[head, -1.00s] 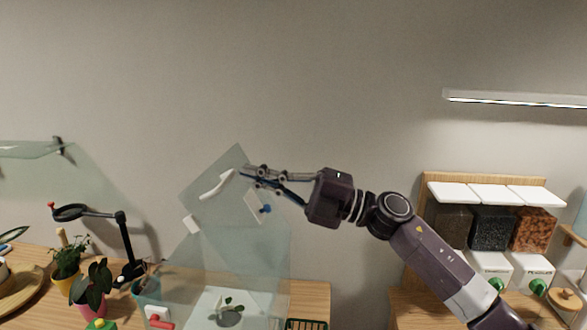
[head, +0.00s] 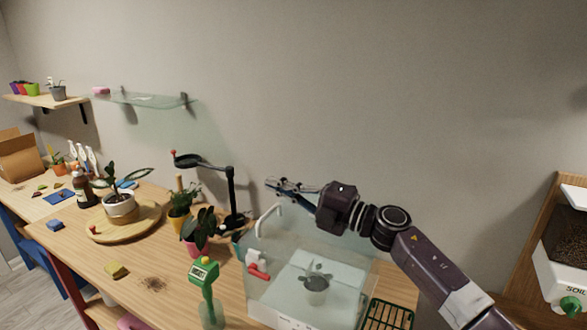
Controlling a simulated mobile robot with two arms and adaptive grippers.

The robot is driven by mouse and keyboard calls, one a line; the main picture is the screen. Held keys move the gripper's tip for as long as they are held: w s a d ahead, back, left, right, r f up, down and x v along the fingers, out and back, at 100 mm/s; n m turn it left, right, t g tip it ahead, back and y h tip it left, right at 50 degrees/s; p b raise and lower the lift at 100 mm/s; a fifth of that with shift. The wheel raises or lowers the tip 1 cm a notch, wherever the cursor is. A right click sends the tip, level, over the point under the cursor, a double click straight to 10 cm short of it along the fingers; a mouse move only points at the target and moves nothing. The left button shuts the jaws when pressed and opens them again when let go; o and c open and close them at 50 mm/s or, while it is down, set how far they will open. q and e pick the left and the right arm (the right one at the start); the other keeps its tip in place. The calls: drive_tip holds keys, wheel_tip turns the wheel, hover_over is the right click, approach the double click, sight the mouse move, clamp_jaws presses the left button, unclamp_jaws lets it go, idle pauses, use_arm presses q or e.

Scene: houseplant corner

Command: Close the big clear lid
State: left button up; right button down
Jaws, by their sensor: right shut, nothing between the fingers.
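The clear box (head: 258,292) stands on the wooden table with a small plant (head: 316,280) inside. Its big clear lid shows faintly, with a curved white handle (head: 268,219) at the upper left. The lid looks low over the box; its edges are too faint to tell whether it lies flat. My right gripper (head: 272,186) is above and behind the handle, apart from it, with its fingers shut and empty, pointing left. My left gripper is not in view.
A green meter (head: 204,270) is in front left. A green slatted tray (head: 388,315) lies at right. A glass shelf (head: 148,99) hangs on the wall.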

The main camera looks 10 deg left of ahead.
sight(269, 213)
drive_tip(key=f, duration=0.1)
drive_tip(key=a+f+h, duration=0.1)
drive_tip(key=f+h+p, duration=0.1)
drive_tip(key=shift+w+a+f+g, duration=0.15)
drive_tip(key=shift+w+a+g, duration=0.1)
drive_tip(key=shift+a+g, duration=0.1)
drive_tip(key=shift+w+a+f+h+p, duration=0.1)
drive_tip(key=shift+a+f+h+p, duration=0.15)
drive_tip(key=shift+f, duration=0.45)
drive_tip(key=shift+a+f+h+p, duration=0.1)
drive_tip(key=shift+f+h+p, duration=0.2)
drive_tip(key=shift+f, duration=0.35)
